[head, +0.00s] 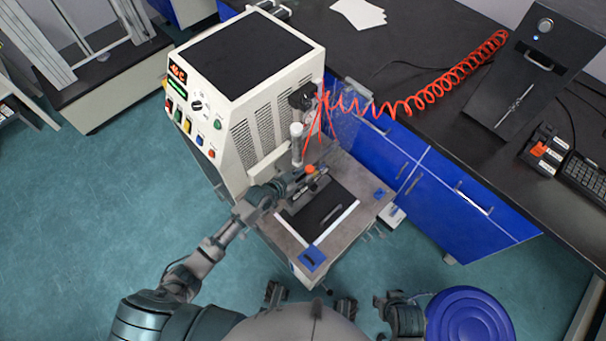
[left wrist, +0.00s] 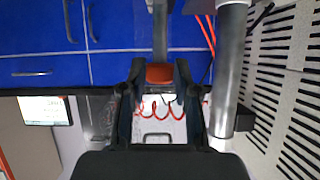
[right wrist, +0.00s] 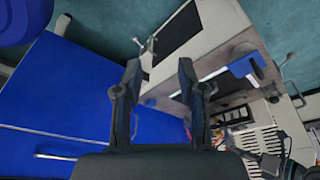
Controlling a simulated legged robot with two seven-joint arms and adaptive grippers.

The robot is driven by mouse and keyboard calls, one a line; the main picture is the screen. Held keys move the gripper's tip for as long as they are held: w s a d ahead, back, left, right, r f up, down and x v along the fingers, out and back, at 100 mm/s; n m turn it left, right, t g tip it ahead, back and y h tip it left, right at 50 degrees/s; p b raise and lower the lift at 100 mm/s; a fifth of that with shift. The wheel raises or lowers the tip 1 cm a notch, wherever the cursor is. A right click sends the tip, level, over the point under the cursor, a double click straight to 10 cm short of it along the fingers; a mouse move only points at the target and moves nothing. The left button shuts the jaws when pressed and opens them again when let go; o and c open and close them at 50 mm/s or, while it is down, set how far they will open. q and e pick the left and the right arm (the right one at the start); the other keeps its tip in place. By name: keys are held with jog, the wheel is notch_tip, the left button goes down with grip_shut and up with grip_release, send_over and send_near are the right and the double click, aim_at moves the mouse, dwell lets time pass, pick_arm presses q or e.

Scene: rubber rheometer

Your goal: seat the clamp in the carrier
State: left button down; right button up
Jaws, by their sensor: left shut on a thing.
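My left gripper (head: 300,182) is at the machine's front shelf, over the dark mat. In the left wrist view its fingers (left wrist: 158,75) are closed in on an orange-red piece (left wrist: 160,74) with a grey bar running away from it, which looks like the clamp. The orange piece also shows in the head view (head: 310,169). A grey metal part (head: 303,194) lies just below the gripper; I cannot tell whether it is the carrier, nor whether the clamp touches it. My right gripper (right wrist: 158,78) is open and empty; it hangs low near the blue stool in the head view (head: 402,312).
The white rheometer (head: 245,90) stands behind the shelf, with a grey vertical cylinder (head: 297,145) close to my left gripper. A dark mat (head: 322,210) bears a thin light strip (head: 332,213). A red coiled hose (head: 420,100) runs right. A blue stool (head: 468,318) stands front right.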

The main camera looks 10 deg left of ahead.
pick_arm(q)
jog(key=shift+a+f+b, duration=0.1)
jog(key=shift+f+b, duration=0.7)
jog(key=shift+f, duration=0.35)
pick_arm(e)
jog(key=w+a+r+t+y, duration=0.1)
jog(key=w+a+t, duration=0.1)
jog(key=w+t, duration=0.2)
jog(key=shift+w+a+r, duration=0.15)
jog(key=shift+w+a, duration=0.15)
jog(key=shift+w, duration=1.55)
pick_arm(q)
jog(key=shift+f+b, duration=1)
jog(key=shift+f, duration=0.25)
pick_arm(e)
jog(key=shift+s+f, duration=0.25)
jog(key=shift+f, duration=0.85)
pick_arm(q)
jog(key=c, duration=0.8)
grip_release()
jog(key=shift+o, duration=0.2)
jog(key=v, duration=1.2)
jog(key=shift+a, duration=0.15)
